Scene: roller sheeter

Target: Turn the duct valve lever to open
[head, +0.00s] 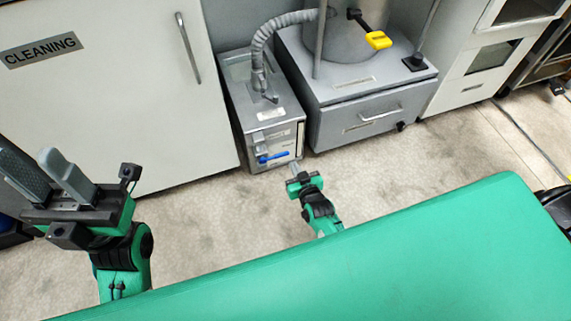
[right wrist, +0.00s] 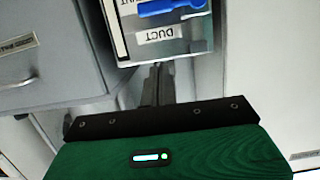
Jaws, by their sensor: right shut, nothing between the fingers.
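The blue duct valve lever (head: 273,157) sits low on the front face of a grey metal box (head: 262,95) on the floor. In the right wrist view, the blue lever (right wrist: 172,7) is at the top edge, partly cut off, above a label reading DUCT (right wrist: 160,35). My right gripper (head: 295,166) is shut and empty, just to the right of and below the lever, apart from it. Its closed fingers (right wrist: 158,72) point towards the box below the label. My left gripper (head: 38,160) is open and empty at the far left, away from the box.
A ribbed grey hose (head: 280,24) rises from the box. A grey drawer unit (head: 365,112) with a drum and yellow-handled lever (head: 378,40) stands to its right. A white CLEANING cabinet (head: 110,100) stands left. Floor (head: 420,150) is clear in front.

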